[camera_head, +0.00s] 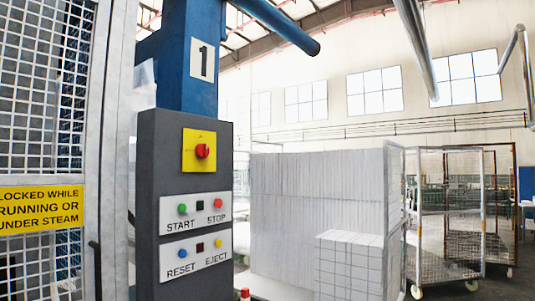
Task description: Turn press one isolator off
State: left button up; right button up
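The press one isolator (203,151) is a red rotary knob on a yellow square plate. It sits near the top of a dark grey control panel (150,215). The knob's on or off position is too small to tell. Below it is a white plate with START (183,209) in green and STOP (218,203) in red. A lower plate has RESET (182,253) in blue and EJECT (217,243) in yellow. The blue column (183,60) behind bears a "1" sign (202,61). Neither of my grippers is in view.
A mesh guard (45,100) with a yellow warning sign (40,209) stands at the left. White foam blocks (345,265) and wheeled mesh cages (450,215) stand to the right. The space directly before the panel looks clear.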

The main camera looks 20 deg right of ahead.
aim_at(202, 149)
jog(key=i+z, duration=0.15)
jog(key=i+l+u, duration=0.25)
jog(key=i+l, duration=0.2)
jog(key=i+l+u, duration=0.25)
jog(key=l, duration=0.35)
jog(key=i, duration=0.1)
